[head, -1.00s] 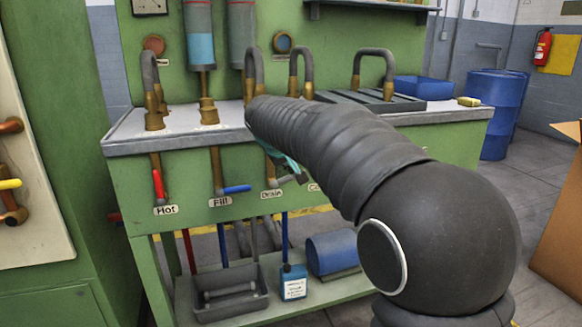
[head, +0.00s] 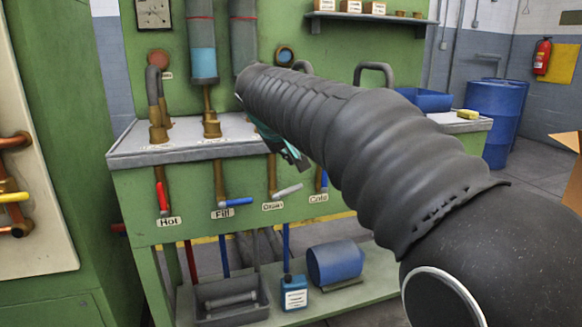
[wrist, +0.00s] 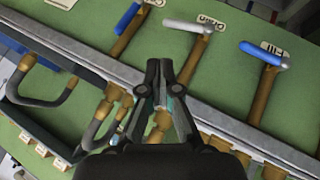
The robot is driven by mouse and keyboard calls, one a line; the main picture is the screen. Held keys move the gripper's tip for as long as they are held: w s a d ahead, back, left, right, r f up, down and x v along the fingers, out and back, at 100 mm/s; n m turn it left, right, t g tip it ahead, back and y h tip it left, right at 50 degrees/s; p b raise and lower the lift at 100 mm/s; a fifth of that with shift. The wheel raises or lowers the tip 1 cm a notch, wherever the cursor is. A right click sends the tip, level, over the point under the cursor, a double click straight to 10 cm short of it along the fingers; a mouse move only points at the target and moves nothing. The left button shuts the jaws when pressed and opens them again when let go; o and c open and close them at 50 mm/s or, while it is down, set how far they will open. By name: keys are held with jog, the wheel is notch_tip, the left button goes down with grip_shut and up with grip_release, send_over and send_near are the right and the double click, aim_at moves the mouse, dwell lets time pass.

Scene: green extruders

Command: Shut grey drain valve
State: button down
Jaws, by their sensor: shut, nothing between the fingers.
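The grey drain valve handle (head: 288,190) sits on a brass pipe at the front of the green bench, above the "Drain" label (head: 272,206). It lies crosswise to its pipe, its free end to the right in the head view. The wrist view shows the same grey handle (wrist: 187,26) beyond the fingertips, also crosswise. My gripper (head: 296,157) is near the bench edge, just above the handle in the head view, partly hidden by my arm. In the wrist view my gripper (wrist: 160,72) has its fingertips together, empty and apart from the handle.
The blue fill handle (head: 236,202) and red hot handle (head: 162,196) are to the left; the blue cold handle (head: 323,180) is to the right. The bench edge (wrist: 225,122) and curved taps (wrist: 40,85) lie close to my gripper. A lower shelf holds a blue bottle (head: 293,292).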

jog(key=shift+d+v, duration=0.15)
jog(key=shift+v, duration=0.6)
jog(key=shift+d+v, duration=0.1)
jog(key=shift+v, duration=0.6)
jog(key=shift+r, duration=0.15)
